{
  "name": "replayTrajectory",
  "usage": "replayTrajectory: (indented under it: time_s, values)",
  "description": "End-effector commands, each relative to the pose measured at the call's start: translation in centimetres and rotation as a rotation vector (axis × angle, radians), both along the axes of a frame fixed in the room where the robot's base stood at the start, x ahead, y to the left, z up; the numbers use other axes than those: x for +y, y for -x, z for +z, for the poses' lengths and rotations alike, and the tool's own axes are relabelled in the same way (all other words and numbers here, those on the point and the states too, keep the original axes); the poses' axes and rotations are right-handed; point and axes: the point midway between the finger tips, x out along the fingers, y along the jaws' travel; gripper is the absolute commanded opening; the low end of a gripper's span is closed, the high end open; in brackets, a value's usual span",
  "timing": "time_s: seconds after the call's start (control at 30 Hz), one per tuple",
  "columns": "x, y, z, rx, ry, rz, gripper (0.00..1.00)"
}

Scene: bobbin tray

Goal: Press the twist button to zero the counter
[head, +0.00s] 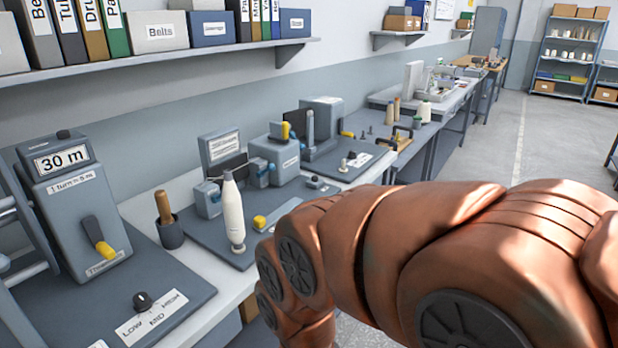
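No button in the head view carries a readable "twist" label, and I cannot tell which device is the counter. A yellow-topped button or switch (259,222) sits on the grey plate at the centre, right of a white thread cone (232,215). A grey unit with a printed label (222,147) stands behind the cone. My gripper is not in view; my orange-brown arm crosses the lower right.
A black dial (142,301) with LOW, MID, HIGH marks lies at the front left. A cup (170,233) holds a wooden-handled tool. My arm hides part of the bench front. A shelf (165,62) with binders and boxes runs above. Open floor (560,135) lies at the right.

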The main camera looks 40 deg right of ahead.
Motion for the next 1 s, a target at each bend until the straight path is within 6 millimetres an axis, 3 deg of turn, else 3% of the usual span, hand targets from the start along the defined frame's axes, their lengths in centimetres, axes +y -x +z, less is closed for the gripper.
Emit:
replayTrajectory:
  time_s: [0.07,0.53,1.0]
  values:
    - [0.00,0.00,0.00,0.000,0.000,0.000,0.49]
    - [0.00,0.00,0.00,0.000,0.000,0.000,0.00]
    - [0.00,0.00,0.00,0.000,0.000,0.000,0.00]
